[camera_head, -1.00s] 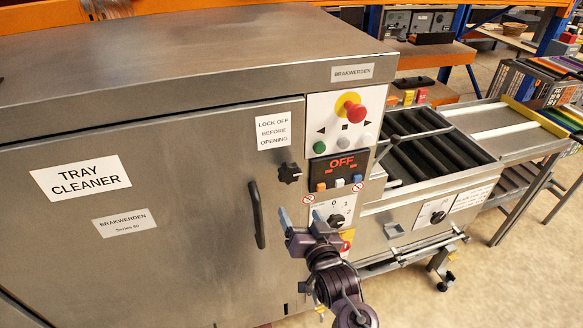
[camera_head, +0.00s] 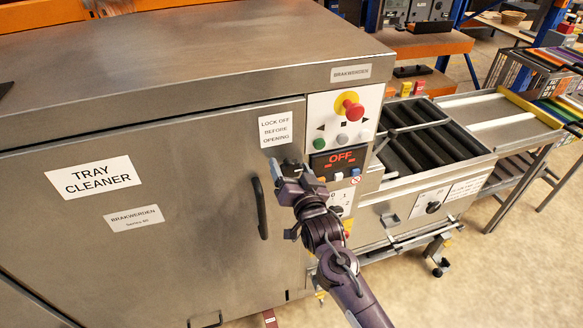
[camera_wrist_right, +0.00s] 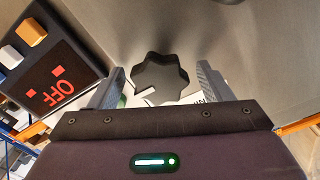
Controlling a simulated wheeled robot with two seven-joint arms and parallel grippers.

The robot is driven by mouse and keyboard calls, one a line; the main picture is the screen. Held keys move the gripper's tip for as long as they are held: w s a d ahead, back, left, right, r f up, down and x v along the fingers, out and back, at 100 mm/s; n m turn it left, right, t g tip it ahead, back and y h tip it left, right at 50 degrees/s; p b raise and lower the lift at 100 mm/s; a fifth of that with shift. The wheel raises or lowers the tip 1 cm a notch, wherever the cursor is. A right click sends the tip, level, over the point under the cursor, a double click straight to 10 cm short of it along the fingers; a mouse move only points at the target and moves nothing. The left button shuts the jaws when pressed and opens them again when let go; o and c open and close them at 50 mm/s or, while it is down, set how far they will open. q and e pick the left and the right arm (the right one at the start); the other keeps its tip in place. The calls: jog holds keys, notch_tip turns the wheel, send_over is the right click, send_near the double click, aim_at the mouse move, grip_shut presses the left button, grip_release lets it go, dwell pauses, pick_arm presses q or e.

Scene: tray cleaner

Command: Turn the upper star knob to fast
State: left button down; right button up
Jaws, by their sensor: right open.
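The upper star knob, black with several lobes, is on the machine's front beside the display. In the right wrist view the star knob (camera_wrist_right: 160,72) stands between my open fingers, with a gap on each side. A white mark shows at its lower-left edge. In the head view my right gripper (camera_head: 297,172) is in front of the knob's place and mostly hides it. The right gripper (camera_wrist_right: 158,88) is open and does not visibly touch the knob. The knob's scale is mostly hidden, with only part of a white label behind it. My left gripper is not in view.
A black door handle (camera_head: 260,208) is just lower left of the right gripper. The OFF display (camera_head: 341,158) and red emergency button (camera_head: 353,110) are to its right. A lower dial plate (camera_head: 342,198) is partly covered by my arm. The roller conveyor (camera_head: 430,135) lies at right.

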jog(key=c, duration=1)
jog(key=shift+o, duration=0.2)
jog(key=shift+n, duration=0.3)
jog(key=n, duration=1.3)
jog(key=shift+p, duration=0.35)
jog(key=shift+f+n, duration=0.1)
jog(key=shift+n, duration=2)
